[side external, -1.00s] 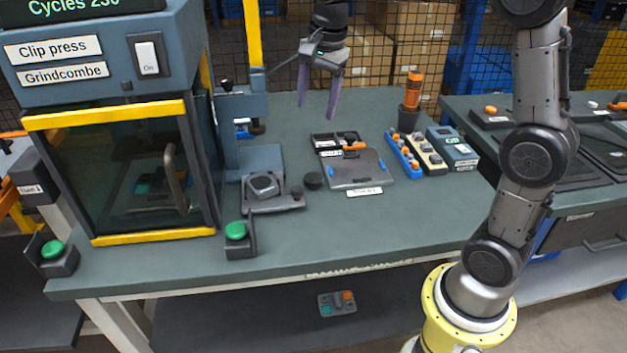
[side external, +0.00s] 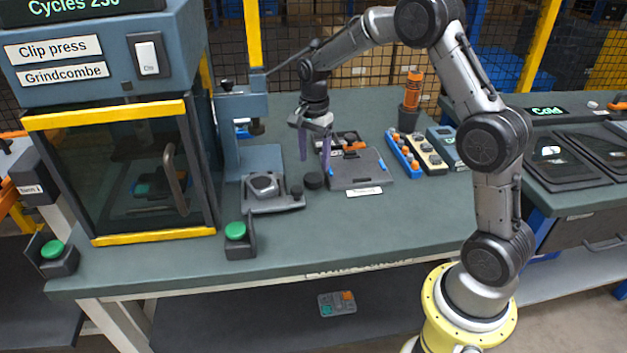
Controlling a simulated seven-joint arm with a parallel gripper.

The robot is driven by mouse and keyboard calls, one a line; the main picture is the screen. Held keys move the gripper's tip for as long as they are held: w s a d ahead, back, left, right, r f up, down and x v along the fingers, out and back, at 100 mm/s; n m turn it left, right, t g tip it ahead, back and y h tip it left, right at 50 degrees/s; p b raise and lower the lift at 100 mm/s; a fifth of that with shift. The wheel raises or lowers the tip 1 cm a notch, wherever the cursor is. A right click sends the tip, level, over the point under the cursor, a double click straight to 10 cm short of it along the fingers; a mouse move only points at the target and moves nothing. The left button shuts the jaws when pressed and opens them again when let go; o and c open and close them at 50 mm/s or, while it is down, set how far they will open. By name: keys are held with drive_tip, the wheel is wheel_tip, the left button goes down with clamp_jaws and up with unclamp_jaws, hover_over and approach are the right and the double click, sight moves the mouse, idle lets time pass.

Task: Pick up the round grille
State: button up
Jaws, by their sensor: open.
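A small dark round disc (side external: 313,181), which appears to be the round grille, lies flat on the green bench top between the press fixture and the grey tray. Its surface detail is too small to make out. My gripper (side external: 316,165) points down with its two purple-grey fingers apart and nothing between them. The fingertips are just above and behind the disc in the picture; the exact gap cannot be told.
A fixture (side external: 272,199) stands left of the disc, a grey tray (side external: 358,176) right of it. Blue (side external: 402,153) and beige (side external: 430,155) racks lie further right. The clip press (side external: 120,170) with its door fills the left.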

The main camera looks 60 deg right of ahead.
sight(314, 176)
drive_tip(key=shift+s+f, duration=0.1)
drive_tip(key=shift+f, duration=2.6)
drive_tip(key=shift+c, duration=0.2)
drive_tip(key=c, duration=0.9)
